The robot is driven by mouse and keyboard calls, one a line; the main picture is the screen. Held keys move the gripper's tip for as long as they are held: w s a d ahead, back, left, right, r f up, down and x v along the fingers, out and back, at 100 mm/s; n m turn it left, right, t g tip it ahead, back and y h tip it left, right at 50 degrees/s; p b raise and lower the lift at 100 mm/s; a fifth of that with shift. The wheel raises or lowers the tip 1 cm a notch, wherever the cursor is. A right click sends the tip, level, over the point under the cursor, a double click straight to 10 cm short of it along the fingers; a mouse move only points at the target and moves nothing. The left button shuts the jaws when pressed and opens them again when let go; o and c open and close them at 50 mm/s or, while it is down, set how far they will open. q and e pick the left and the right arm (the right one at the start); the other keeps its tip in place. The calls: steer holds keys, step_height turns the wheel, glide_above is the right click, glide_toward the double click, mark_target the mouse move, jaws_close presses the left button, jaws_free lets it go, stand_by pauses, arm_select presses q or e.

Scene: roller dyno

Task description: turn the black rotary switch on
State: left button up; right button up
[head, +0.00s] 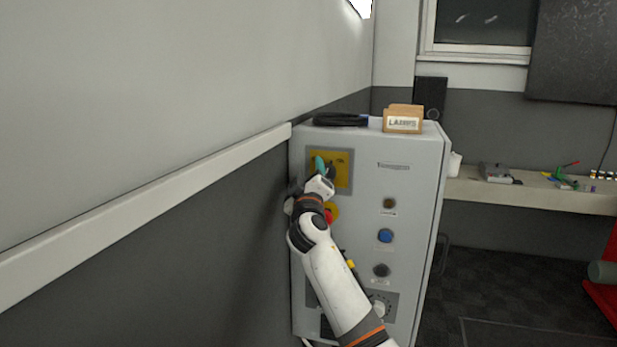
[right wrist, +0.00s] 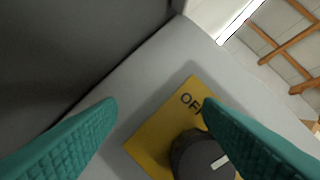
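The black rotary switch (right wrist: 190,158) is a round knob with a white pointer line, on a yellow plate (right wrist: 150,137) marked with letters that start "OF", partly covered. The plate also shows on the upper left of the grey cabinet's front in the head view (head: 345,161). My right gripper (right wrist: 158,102) is open, its teal fingers spread in front of the plate. The right finger overlaps the knob's upper edge in the wrist view; I cannot tell whether it touches. Nothing is held. In the head view my right gripper (head: 325,167) partly hides the plate and knob. My left gripper is out of view.
The grey cabinet (head: 413,190) stands close to the wall on the left. A labelled cardboard box (head: 403,119) sits on top. A bench (head: 530,195) is at right.

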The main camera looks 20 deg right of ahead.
steer(key=shift+d+f, duration=0.2)
steer(key=shift+f, duration=0.05)
steer(key=shift+s+a+f, duration=0.4)
steer(key=shift+a+f, duration=0.05)
steer(key=s+a+f+b, duration=0.3)
steer(key=s+a+f, duration=0.1)
steer(key=s+a, duration=0.3)
steer(key=shift+s+a+b, duration=0.2)
steer(key=shift+s+b, duration=0.15)
steer(key=shift+s, duration=0.6)
